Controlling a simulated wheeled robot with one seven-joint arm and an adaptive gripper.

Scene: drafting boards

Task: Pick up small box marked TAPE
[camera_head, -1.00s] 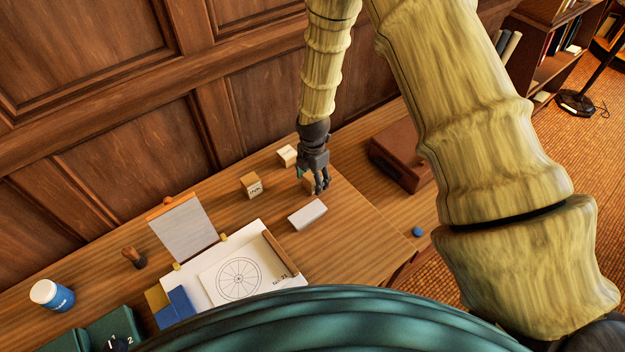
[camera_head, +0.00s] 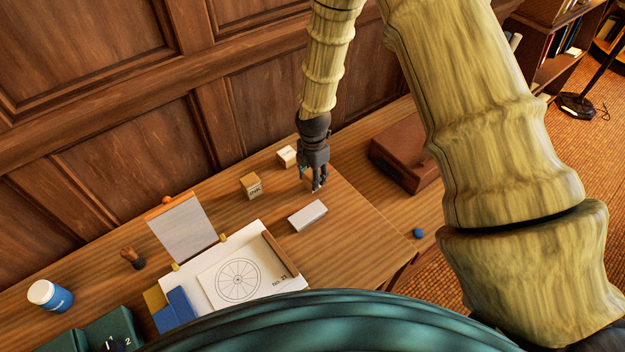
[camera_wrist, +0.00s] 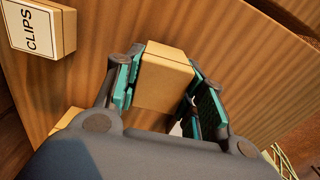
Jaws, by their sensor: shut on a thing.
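A small tan box (camera_wrist: 165,78) sits between the teal pads of my gripper in the wrist view, and the fingers are shut on it. No marking shows on its visible faces, so I cannot read whether it says TAPE. In the head view my gripper (camera_head: 318,186) points down at the right part of the desk and mostly hides this box. I cannot tell if the box touches the desk.
A box marked CLIPS (camera_wrist: 38,28) stands apart at the wrist view's upper left. In the head view, a small marked box (camera_head: 251,186), a pale-topped box (camera_head: 287,156) and a white block (camera_head: 307,215) stand nearby. A brown case (camera_head: 405,155) lies to the right.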

